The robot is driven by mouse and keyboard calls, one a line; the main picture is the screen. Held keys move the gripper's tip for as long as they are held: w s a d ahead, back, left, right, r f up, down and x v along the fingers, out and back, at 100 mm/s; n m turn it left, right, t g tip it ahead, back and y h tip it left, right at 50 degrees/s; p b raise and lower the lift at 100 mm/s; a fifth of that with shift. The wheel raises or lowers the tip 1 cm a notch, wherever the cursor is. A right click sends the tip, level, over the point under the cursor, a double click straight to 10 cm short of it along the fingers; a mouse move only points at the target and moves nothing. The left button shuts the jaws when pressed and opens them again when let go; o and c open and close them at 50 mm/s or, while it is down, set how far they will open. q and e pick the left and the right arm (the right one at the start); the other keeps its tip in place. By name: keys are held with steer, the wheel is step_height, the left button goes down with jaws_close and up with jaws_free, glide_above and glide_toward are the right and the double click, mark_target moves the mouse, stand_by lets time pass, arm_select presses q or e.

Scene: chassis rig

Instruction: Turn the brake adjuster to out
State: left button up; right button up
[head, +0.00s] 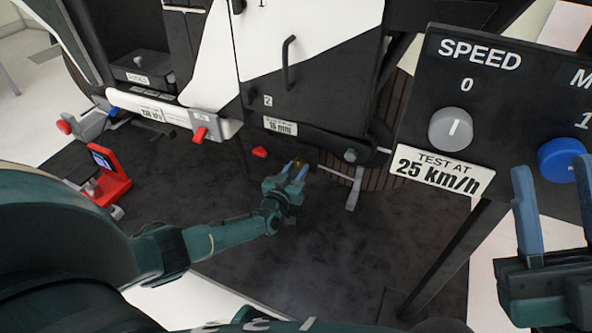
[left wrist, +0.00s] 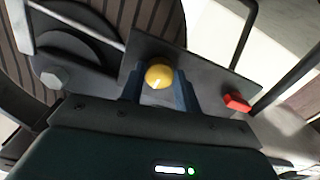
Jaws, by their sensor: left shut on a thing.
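My left gripper (head: 293,171) is low at the front of the black chassis rig, under the label "16 mm" (head: 280,125). It is shut on a small yellow ball knob (head: 299,162). In the left wrist view the yellow knob (left wrist: 158,76) sits between the two blue fingers of the left gripper (left wrist: 159,90), in front of a dark plate. I take the knob to be the brake adjuster's handle; no out marking is readable. My right gripper (head: 556,205) is open and empty at the right edge, in front of the speed panel.
A red piece (head: 260,152) is left of the yellow knob, and a grey bolt-like knob (head: 350,156) is right of it. The speed panel (head: 425,120) with a grey dial (head: 451,128) and a blue dial (head: 561,159) stands close at right.

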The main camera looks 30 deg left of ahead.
arm_select(q)
steer(key=shift+n, duration=0.6)
steer(key=o, duration=1)
steer(key=shift+c, duration=0.2)
steer(key=shift+s, duration=0.1)
